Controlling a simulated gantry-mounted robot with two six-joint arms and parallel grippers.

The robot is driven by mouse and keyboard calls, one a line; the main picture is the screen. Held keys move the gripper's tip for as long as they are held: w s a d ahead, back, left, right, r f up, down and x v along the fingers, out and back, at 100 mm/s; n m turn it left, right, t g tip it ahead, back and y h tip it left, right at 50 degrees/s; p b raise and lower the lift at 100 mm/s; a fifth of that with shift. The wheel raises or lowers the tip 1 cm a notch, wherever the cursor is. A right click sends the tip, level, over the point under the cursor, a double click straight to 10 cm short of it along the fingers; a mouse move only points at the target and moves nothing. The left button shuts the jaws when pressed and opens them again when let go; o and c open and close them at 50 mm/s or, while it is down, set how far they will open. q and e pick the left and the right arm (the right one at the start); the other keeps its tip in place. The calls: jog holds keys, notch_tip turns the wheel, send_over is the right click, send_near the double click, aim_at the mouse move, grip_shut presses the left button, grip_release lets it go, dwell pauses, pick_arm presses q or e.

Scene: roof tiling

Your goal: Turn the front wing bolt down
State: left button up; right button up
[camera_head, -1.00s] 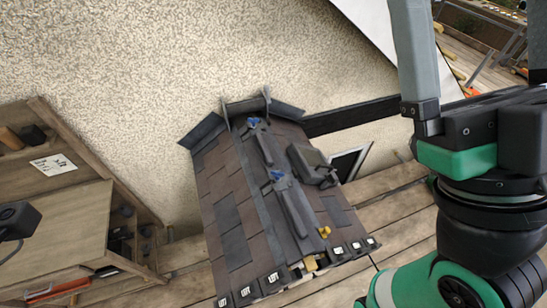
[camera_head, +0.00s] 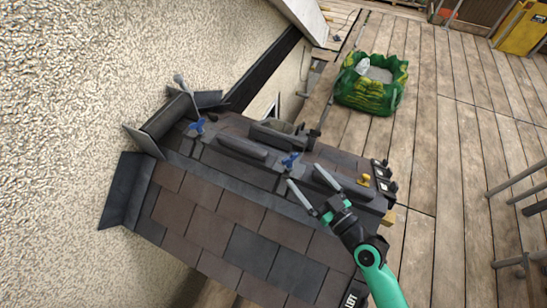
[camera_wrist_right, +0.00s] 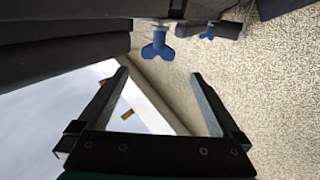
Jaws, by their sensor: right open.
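Two blue wing bolts stand along the ridge of the small tiled roof (camera_head: 228,208) in the head view. The nearer wing bolt (camera_head: 290,160) is mid-ridge; the farther wing bolt (camera_head: 196,126) is by the wall. My right gripper (camera_head: 304,175) is open and empty, its fingertips close to the nearer bolt. In the right wrist view, one blue wing bolt (camera_wrist_right: 158,45) shows larger, just beyond the open fingers (camera_wrist_right: 158,74). A smaller blue bolt (camera_wrist_right: 208,33) shows behind it. Neither lies between the fingers. My left gripper is out of view.
Dark ridge caps (camera_head: 243,148) run along the top of the roof. A yellow knob (camera_head: 365,180) sits near the ridge's right end. A rough wall (camera_head: 70,90) borders the left. A green bag (camera_head: 372,84) stands on the plank deck (camera_head: 440,130), which has free room.

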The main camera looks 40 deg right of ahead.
aim_at(290, 161)
jog(key=shift+s+d+f, duration=0.15)
jog(key=shift+d, duration=0.2)
jog(key=shift+w+a+p, duration=0.1)
jog(key=shift+w+p, duration=0.2)
jog(key=shift+w, duration=0.2)
jog(key=w, duration=0.7)
jog(key=w+d+p, duration=0.1)
jog(key=w, duration=0.3)
jog(key=shift+d, duration=0.1)
jog(key=shift+c, duration=0.2)
